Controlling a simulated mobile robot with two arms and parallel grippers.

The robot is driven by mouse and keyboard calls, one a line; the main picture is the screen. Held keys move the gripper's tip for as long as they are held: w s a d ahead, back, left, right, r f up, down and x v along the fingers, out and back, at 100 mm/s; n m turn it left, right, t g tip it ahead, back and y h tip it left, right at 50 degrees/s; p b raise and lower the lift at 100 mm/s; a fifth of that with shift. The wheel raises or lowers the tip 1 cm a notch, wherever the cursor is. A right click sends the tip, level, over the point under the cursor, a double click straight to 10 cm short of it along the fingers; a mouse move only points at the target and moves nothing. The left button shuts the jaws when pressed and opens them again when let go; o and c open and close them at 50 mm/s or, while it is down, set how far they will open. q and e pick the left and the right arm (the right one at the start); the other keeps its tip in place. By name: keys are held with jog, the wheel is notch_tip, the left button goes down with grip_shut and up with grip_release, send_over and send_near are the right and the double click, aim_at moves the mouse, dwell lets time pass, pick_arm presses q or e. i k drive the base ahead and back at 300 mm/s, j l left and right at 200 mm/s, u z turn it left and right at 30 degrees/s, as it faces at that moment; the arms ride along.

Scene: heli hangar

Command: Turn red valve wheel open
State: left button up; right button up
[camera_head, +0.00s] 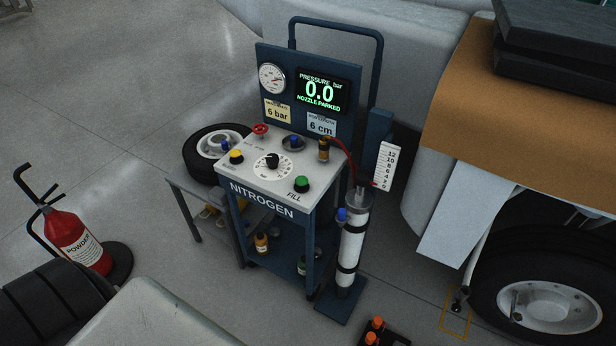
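A small red valve wheel (261,129) sits at the back left of the grey control panel on a blue nitrogen cart (262,199). On the same panel are a yellow button (236,157), a black dial (272,160), a green button (302,184) by the word FILL, and a brass nozzle (324,150) with a red hose. The display (321,91) reads 0.0 pressure and "nozzle parked". A round gauge (272,78) is beside it. Neither of my grippers is in view.
A red fire extinguisher (78,240) stands on the floor at the left. A small wheel (214,146) lies on a side table left of the cart. A strut cylinder (351,240) stands right of the cart. A large vehicle wheel (550,292) is at the right.

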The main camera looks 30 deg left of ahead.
aim_at(257, 129)
jog(key=u, duration=1.3)
jog(key=z, duration=0.45)
jog(key=i+j, duration=0.05)
